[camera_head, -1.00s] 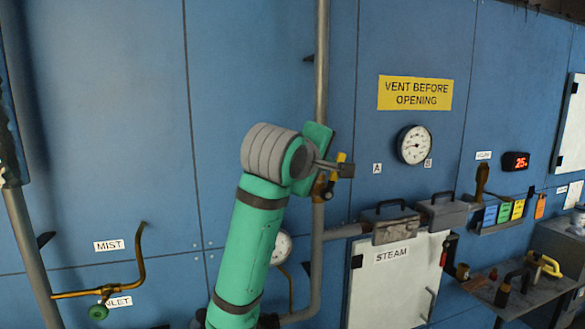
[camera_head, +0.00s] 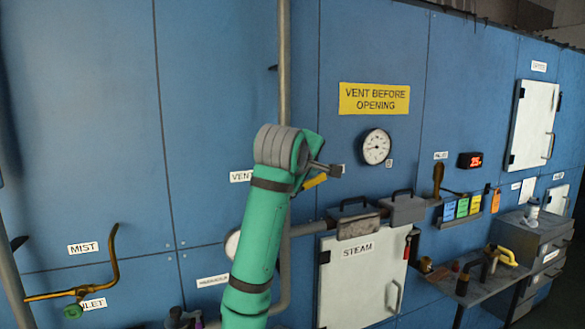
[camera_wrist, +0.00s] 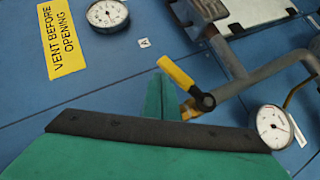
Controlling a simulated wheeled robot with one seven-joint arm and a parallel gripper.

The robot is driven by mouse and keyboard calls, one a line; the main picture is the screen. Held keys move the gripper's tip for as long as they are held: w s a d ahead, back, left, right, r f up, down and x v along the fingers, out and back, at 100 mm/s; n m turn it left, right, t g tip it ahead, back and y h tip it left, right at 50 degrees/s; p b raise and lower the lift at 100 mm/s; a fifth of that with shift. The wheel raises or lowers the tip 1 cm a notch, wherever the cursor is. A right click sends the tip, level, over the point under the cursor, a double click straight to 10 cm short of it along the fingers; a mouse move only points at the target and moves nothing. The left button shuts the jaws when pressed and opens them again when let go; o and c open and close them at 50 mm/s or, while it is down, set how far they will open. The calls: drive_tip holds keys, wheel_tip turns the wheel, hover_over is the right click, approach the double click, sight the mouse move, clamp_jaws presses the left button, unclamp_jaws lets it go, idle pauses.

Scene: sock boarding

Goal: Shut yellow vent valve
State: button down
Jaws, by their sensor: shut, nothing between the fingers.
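The yellow vent valve's handle (camera_head: 315,182) shows in the head view just below my gripper, slanting to the right and slightly up from behind my green wrist. The valve body is mostly hidden behind my arm. A VENT label (camera_head: 240,176) is left of my wrist.
The vertical pipe (camera_head: 284,70) runs behind my wrist. A pressure gauge (camera_head: 376,147) and yellow warning sign (camera_head: 374,99) are on the blue wall at right. Below are the STEAM door (camera_head: 352,275) and dark handled boxes (camera_head: 402,209). A cluttered shelf (camera_head: 470,285) juts out at lower right.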

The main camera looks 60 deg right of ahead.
sight(324, 177)
drive_tip(key=shift+s+d+f, duration=0.7)
drive_tip(key=shift+s+d, duration=0.05)
drive_tip(key=shift+s, duration=0.2)
drive_tip(key=shift+w+f, duration=0.1)
drive_tip(key=shift+f, duration=0.3)
drive_tip(key=shift+s+d, duration=0.1)
drive_tip(key=shift+s, duration=0.1)
drive_tip(key=shift+w+r, duration=0.25)
drive_tip(key=shift+r, duration=0.1)
drive_tip(key=s+a+r, duration=0.5)
drive_tip(key=r, duration=0.5)
drive_tip(key=shift+s, duration=0.25)
